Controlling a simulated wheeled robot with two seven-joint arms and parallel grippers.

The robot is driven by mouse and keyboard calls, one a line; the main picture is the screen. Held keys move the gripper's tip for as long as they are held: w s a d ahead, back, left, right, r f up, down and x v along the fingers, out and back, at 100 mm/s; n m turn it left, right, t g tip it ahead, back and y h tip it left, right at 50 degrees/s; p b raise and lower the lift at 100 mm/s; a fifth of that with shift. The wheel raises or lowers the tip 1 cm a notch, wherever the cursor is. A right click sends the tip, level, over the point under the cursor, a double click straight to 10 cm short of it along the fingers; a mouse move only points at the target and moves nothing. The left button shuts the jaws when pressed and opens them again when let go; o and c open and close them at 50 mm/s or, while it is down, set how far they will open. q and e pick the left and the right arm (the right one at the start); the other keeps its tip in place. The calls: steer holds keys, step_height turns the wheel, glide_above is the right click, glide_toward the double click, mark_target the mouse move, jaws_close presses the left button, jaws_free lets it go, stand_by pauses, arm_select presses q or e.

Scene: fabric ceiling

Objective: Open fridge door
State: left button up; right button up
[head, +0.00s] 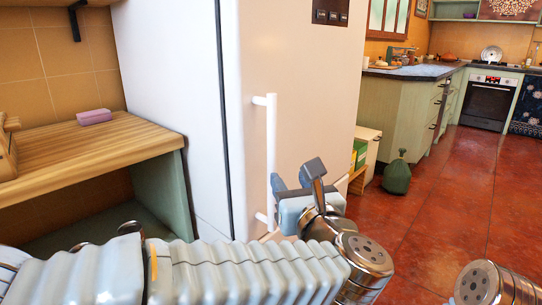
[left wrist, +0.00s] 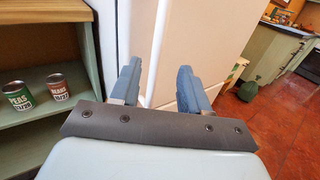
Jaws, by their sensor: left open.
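The white fridge door (head: 315,95) fills the middle of the head view and looks closed, with a dark seam along its left edge. Its vertical white handle (head: 271,150) stands off the door near that seam. My left gripper (head: 295,180) is open at the lower part of the handle, just to its right in the head view. In the left wrist view the handle (left wrist: 158,45) runs between the two blue fingers of the left gripper (left wrist: 160,70). I see no finger closed on it. My right gripper is out of view.
A wooden counter (head: 100,150) with a pink block (head: 94,117) stands left of the fridge. Cans (left wrist: 58,87) sit on a shelf below. A green jug (head: 397,177) stands on the red floor (head: 440,215), which is open to the right.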

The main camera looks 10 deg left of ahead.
mark_target(273, 155)
arm_select(q)
steer(key=p+x, duration=0.3)
steer(key=x, duration=1)
steer(key=shift+w+a+r, duration=0.1)
steer(key=shift+w+a, duration=0.15)
steer(key=shift+c, duration=0.4)
jaws_close()
